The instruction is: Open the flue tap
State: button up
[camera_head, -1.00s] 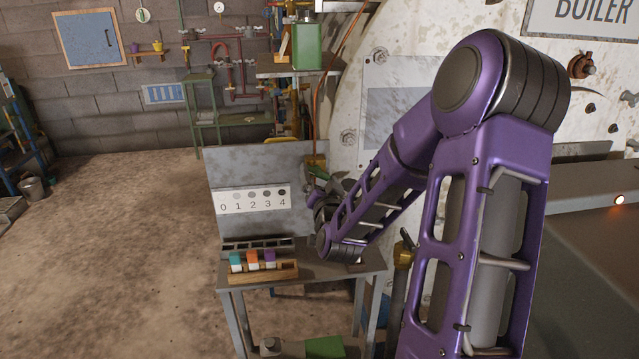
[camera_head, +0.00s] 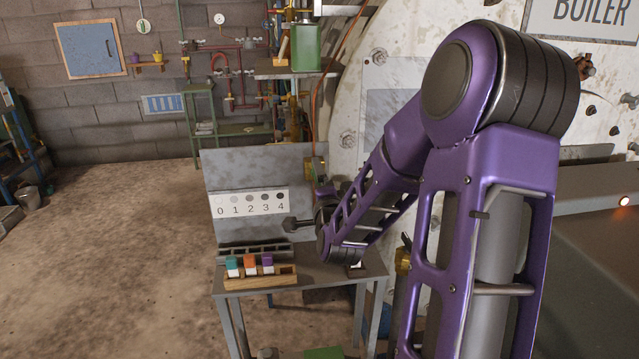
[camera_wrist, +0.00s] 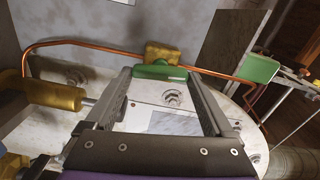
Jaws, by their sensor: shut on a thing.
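In the wrist view a brass tap body (camera_wrist: 163,53) sits on the copper pipe at the far end of my fingers. Its green handle (camera_wrist: 160,72) lies across between the fingertips of my gripper (camera_wrist: 159,76), which is shut on it. In the head view a small brass piece (camera_head: 316,166), which looks like the same tap, shows beside the grey board. My fingers there are small and mostly hidden by my wrist, so the handle's angle cannot be told from that view.
A second brass fitting (camera_wrist: 50,94) is at the left in the wrist view. Below the grey board (camera_head: 245,165) with numbered grey dots, a wooden rack (camera_head: 260,282) of coloured blocks stands on a metal table. The boiler wall is close behind my arm. Open floor lies left.

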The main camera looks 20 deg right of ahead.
jog(key=shift+r+m, duration=0.15)
jog(key=shift+m, duration=0.85)
jog(key=o, duration=1.1)
